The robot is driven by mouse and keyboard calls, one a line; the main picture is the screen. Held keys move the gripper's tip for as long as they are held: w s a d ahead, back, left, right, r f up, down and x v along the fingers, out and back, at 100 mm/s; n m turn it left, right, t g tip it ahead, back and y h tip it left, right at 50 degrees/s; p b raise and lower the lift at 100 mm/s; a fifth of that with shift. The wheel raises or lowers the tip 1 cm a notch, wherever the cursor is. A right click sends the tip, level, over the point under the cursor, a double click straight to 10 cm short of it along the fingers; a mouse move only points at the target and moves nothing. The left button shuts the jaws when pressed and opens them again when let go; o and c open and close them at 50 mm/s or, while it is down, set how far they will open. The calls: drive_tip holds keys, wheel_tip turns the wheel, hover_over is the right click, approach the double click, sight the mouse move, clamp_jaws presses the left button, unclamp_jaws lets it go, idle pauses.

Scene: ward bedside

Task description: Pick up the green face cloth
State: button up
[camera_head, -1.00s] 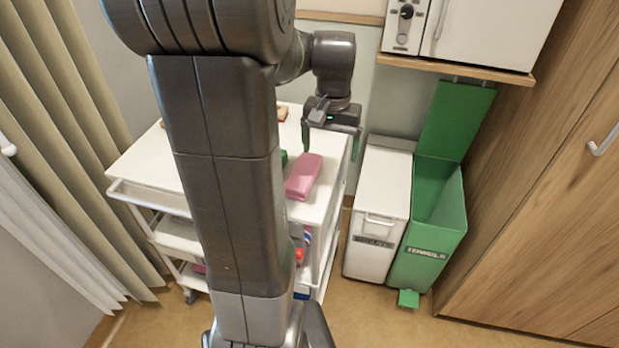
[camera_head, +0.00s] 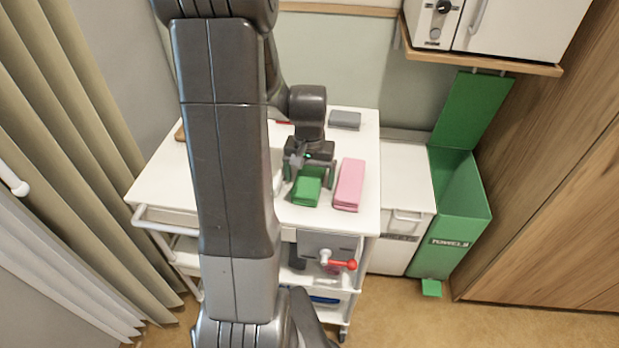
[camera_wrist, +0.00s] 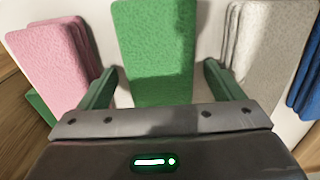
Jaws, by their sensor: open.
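The green face cloth (camera_head: 306,190) lies folded on the white trolley top, just left of a pink cloth (camera_head: 349,186). My gripper (camera_head: 310,174) is open over the far part of the green cloth, pointing down. In the wrist view the green cloth (camera_wrist: 155,45) runs between the two spread fingers (camera_wrist: 163,86), with a gap to each finger. Its near end is hidden by the gripper body. I cannot tell how far the fingertips are above the trolley top.
In the wrist view the pink cloth (camera_wrist: 50,62) is close beside one finger and a pale grey folded cloth (camera_wrist: 262,50) beside the other. A blue item (camera_wrist: 307,85) is at the right edge. A grey item (camera_head: 345,120) lies at the trolley's back. An open green towel bin (camera_head: 440,255) stands right.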

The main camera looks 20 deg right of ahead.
drive_tip(key=shift+c, duration=0.5)
drive_tip(key=c, duration=1)
drive_tip(key=shift+o, duration=0.2)
